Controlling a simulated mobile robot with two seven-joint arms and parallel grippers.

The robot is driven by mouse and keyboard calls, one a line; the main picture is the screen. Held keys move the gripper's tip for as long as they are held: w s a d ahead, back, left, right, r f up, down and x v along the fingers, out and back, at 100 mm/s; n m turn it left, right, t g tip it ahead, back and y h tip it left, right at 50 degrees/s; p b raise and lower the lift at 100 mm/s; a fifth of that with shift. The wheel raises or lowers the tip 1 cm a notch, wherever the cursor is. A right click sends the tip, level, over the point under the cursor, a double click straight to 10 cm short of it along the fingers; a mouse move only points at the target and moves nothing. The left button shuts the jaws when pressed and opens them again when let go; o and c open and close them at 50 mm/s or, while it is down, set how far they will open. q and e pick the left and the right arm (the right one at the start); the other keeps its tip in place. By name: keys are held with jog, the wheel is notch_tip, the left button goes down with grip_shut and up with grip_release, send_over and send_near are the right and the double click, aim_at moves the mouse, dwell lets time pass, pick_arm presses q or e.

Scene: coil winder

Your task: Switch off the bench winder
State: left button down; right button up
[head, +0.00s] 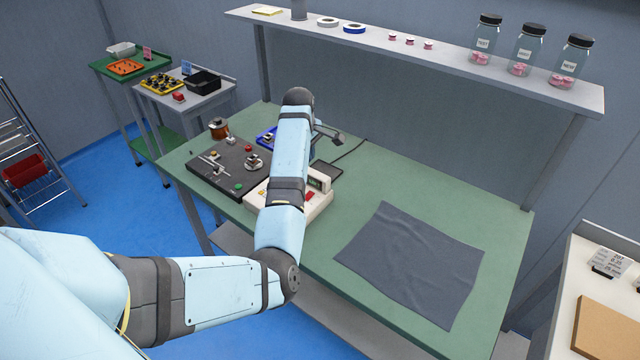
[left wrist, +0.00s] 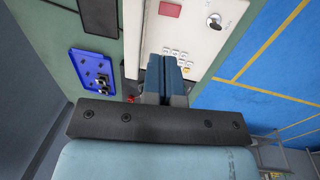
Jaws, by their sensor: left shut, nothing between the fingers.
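The bench winder is a cream control box (head: 315,206) beside a black base plate (head: 222,160) with metal parts on the green bench. My left arm covers part of the box in the head view. In the left wrist view the cream panel (left wrist: 206,50) carries a red rectangle (left wrist: 170,9), a round key-like switch (left wrist: 213,21) and several small buttons (left wrist: 178,54). My left gripper (left wrist: 166,62) is shut and empty, its fingers in front of the panel beside the small buttons. Whether it touches the panel cannot be told. It is hidden in the head view. My right gripper is not in view.
A blue tray (left wrist: 92,70) with dark parts lies near the box. A grey cloth (head: 412,262) covers the bench's right part. A shelf (head: 440,60) with jars and spools runs above the back. Green bench surface is free between box and cloth.

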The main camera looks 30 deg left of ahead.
pick_arm(q)
jog(key=shift+s, duration=0.1)
send_near(310, 195)
jog(key=f, duration=0.2)
jog(key=w+f, duration=0.1)
jog(key=f, duration=0.1)
jog(key=w+f, duration=0.1)
jog(key=f, duration=0.2)
jog(key=shift+w+d+f, duration=0.1)
jog(key=shift+w, duration=0.1)
dwell(0.3)
jog(key=shift+w+f+g, duration=0.1)
jog(key=shift+f+g, duration=0.15)
jog(key=shift+g, duration=0.05)
jog(key=shift+p, duration=0.4)
jog(key=shift+s+r+p, duration=0.35)
jog(key=shift+s+p, duration=0.25)
jog(key=shift+p, duration=0.45)
jog(key=shift+s, duration=0.15)
